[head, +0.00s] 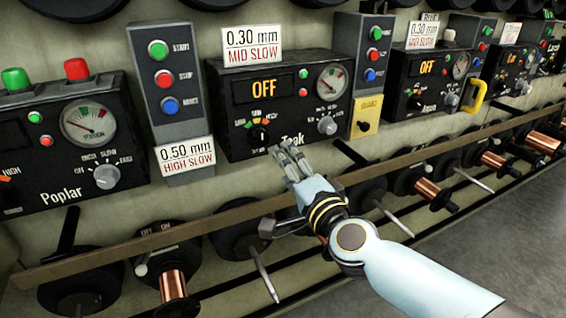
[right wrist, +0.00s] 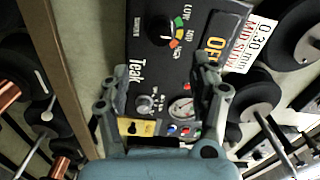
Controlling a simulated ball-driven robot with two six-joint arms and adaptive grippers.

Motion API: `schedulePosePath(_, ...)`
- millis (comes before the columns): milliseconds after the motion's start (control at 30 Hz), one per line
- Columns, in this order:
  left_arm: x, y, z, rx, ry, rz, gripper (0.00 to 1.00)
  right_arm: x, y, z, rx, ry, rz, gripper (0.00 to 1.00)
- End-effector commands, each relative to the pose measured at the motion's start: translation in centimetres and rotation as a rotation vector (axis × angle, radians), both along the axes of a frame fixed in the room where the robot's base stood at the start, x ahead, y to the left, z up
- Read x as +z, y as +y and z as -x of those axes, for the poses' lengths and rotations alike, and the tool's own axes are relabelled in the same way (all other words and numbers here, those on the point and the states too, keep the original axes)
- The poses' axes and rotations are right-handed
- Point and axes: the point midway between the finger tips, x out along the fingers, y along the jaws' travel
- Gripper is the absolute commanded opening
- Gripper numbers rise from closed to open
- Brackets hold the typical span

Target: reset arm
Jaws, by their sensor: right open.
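My right gripper (head: 272,188) is open and empty in front of the Teak panel's lower edge, with its fingers spread. In the right wrist view my right gripper (right wrist: 164,72) frames the Teak panel between its two fingers, with nothing between them. The black Teak panel (head: 240,92) has a lit OFF display, a gauge, a black selector knob (head: 260,135) and a grey knob (head: 327,125). The Teak panel (right wrist: 150,70) appears turned on its side in the right wrist view. No finger visibly grips a knob. My left gripper is not in view.
A button box (head: 147,72) with green, red and blue buttons stands left of Teak, and a similar box (head: 372,30) stands right. The Poplar panel (head: 60,165) is at far left. A brown rail (head: 160,240) runs below the panels, with spools and protruding spindles underneath. Grey floor (head: 480,245) is clear at right.

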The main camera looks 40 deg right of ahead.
Motion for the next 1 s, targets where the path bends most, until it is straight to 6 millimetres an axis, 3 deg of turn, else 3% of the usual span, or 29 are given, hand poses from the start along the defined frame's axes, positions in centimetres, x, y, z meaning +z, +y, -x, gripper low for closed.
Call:
schedulePosePath(433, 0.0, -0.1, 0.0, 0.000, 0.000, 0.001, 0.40, -0.1, 0.1, 0.0, -0.001, 0.002, -0.003, 0.63)
schedulePosePath(533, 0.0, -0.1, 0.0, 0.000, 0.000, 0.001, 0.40, -1.9, -0.1, 0.4, -0.004, 0.038, 0.004, 0.63)
schedulePosePath(667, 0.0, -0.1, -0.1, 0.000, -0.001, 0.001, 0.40, -8.7, 0.1, 2.1, 0.023, 0.188, 0.105, 0.63)
schedulePosePath(767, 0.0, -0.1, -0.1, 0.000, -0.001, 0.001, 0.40, -16.3, 0.8, 5.0, 0.098, 0.372, 0.248, 0.63)
schedulePosePath(867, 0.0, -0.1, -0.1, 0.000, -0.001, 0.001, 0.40, -23.6, 1.5, 9.2, 0.206, 0.564, 0.395, 0.63)
schedulePosePath(1000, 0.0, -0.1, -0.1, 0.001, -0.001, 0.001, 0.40, -32.5, 2.5, 17.0, 0.396, 0.826, 0.578, 0.63)
